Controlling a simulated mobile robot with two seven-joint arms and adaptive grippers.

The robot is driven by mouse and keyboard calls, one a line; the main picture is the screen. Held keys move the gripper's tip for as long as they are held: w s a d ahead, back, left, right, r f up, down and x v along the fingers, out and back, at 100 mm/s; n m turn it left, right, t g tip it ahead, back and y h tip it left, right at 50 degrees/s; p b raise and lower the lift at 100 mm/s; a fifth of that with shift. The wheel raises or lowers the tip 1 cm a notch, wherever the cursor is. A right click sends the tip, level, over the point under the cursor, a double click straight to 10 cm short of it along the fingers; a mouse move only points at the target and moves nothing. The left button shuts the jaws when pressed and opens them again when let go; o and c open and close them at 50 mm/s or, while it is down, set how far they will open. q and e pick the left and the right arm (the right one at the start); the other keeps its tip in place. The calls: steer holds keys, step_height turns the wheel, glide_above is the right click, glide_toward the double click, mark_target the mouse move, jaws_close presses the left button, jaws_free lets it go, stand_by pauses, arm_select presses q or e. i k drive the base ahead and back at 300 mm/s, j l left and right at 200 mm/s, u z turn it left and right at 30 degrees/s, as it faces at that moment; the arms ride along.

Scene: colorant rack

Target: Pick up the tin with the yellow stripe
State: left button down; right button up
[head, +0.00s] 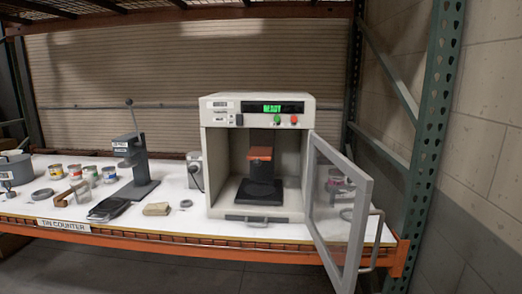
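Several small tins stand in a loose group on the white counter at the left. Neither of my grippers is in view.
A grey machine (258,217) with a lit READY display stands mid-counter. Its glass door (338,215) is swung open past the front edge. A green rack post (436,110) rises at right.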

mark_target(57, 174)
steer(key=u, duration=1.5)
steer(key=i+j+z, duration=0.1)
steer(key=z, duration=0.7)
steer(key=i+j+z, duration=0.15)
steer(key=j+z, duration=0.5)
steer(key=j, duration=0.2)
steer(key=i+j+z, duration=0.2)
steer(key=j, duration=0.3)
steer(key=j+z, duration=0.15)
steer(key=j, duration=0.3)
steer(key=j+z, duration=0.1)
steer(key=j, duration=0.9)
steer(key=k+j+z, duration=0.1)
steer(key=j, duration=0.85)
